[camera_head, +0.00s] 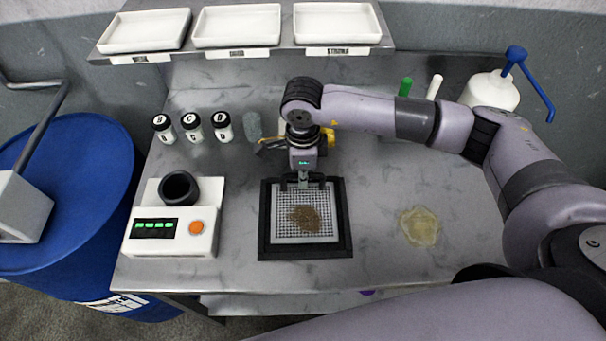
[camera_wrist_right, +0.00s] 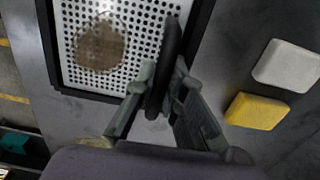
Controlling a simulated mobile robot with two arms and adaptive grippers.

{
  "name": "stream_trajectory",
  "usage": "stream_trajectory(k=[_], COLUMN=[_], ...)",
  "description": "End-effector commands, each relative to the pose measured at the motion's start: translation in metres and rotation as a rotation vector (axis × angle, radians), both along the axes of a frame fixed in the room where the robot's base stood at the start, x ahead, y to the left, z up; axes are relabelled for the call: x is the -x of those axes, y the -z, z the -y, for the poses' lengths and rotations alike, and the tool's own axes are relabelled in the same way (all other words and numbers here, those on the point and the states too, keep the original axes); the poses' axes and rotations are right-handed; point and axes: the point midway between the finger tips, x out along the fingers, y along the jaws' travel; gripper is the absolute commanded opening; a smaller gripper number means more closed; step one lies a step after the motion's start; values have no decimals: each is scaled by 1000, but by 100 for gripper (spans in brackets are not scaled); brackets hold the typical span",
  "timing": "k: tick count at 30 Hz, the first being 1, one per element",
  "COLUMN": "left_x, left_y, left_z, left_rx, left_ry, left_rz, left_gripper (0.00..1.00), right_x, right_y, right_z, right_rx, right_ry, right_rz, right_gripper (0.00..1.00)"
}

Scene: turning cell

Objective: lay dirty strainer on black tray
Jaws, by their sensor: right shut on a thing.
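The dirty strainer (camera_head: 284,205) is a white perforated square with a brown patch of dirt (camera_head: 305,219) near its middle. It appears flat inside the frame of the black tray (camera_head: 305,251) on the bench. Whether it touches the tray floor or is just above it I cannot tell. My right gripper (camera_head: 303,182) points down at the strainer's far edge and is shut on its dark handle. In the right wrist view, the fingers (camera_wrist_right: 160,92) close around that handle, with the strainer's holes (camera_wrist_right: 143,45) showing beyond. My left gripper is not in view.
A white device with green display (camera_head: 155,228) and black ring (camera_head: 179,188) stands left of the tray. Several black-capped jars (camera_head: 192,126) stand behind it. A yellowish puddle (camera_head: 420,226) lies right of the tray. White bins (camera_head: 236,25) sit on the back shelf. A blue drum (camera_head: 80,170) stands left.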

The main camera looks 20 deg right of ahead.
Motion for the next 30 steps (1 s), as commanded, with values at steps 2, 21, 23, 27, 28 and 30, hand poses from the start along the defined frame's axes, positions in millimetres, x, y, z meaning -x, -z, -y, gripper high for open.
stream_trajectory(k=[2,21,23,27,28,30], left_x=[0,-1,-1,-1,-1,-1], left_y=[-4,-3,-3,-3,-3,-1], left_z=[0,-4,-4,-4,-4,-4], left_rx=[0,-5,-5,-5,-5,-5], left_ry=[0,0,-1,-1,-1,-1], left_rz=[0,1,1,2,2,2], left_gripper=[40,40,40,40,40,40], right_x=[0,0,0,0,0,-1], right_y=[7,12,12,11,11,7], right_z=[0,0,0,0,0,0], right_rx=[1,0,1,0,1,0], right_ry=[-1,-1,-1,-1,-1,-1], right_rz=[0,1,1,1,2,3], right_gripper=[0,31,31,31,31,31])
